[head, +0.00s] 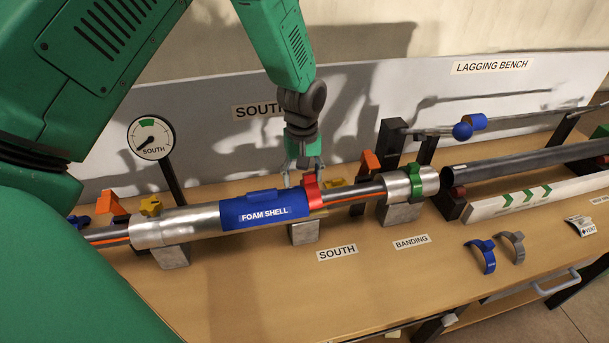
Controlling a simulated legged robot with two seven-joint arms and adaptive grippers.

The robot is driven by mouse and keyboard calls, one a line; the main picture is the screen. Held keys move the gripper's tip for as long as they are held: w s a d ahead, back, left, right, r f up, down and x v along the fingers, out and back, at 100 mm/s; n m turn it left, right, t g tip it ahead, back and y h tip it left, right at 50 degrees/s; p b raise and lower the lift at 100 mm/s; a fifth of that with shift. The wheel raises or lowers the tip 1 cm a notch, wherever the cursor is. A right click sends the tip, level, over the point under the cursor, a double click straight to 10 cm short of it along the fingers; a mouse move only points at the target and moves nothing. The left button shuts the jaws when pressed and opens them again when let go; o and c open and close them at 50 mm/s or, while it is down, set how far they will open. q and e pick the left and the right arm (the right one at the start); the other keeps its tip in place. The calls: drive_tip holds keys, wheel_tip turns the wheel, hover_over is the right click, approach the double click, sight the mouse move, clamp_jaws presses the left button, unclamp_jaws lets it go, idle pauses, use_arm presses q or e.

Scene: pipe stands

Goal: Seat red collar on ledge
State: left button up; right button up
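A red collar (312,193) sits around the pipe line at the right end of the blue foam shell (264,210). It appears upright, with its upper part just below my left gripper. My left gripper (304,176) comes down from above, its two fingers spread apart, close behind and above the collar. I cannot tell whether a finger touches the collar. No part is clearly identifiable as the ledge; a narrow tan strip (318,214) shows just under the collar. My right gripper is not in view.
A green collar (416,181) is on the metal sleeve at right. Orange clips (370,162) and a yellow clip (151,206) stand near the pipe. A gauge (151,139) rises at left. Blue and grey bands (481,256) lie on the bench (400,280), whose front middle is clear.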

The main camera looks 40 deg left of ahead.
sight(305, 174)
use_arm(q)
drive_tip(key=shift+w, duration=0.1)
drive_tip(key=shift+w+d, duration=0.1)
drive_tip(key=shift+d, duration=0.15)
drive_tip(key=shift+d+r, duration=0.1)
drive_tip(key=shift+d, duration=0.1)
drive_tip(key=shift+d+r, duration=0.1)
drive_tip(key=shift+r, duration=0.15)
wheel_tip(305, 174, up, 11)
drive_tip(key=shift+r, duration=0.15)
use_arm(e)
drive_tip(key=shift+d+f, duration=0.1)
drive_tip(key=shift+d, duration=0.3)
use_arm(q)
drive_tip(key=shift+w+a, duration=0.1)
drive_tip(key=shift+a, duration=0.15)
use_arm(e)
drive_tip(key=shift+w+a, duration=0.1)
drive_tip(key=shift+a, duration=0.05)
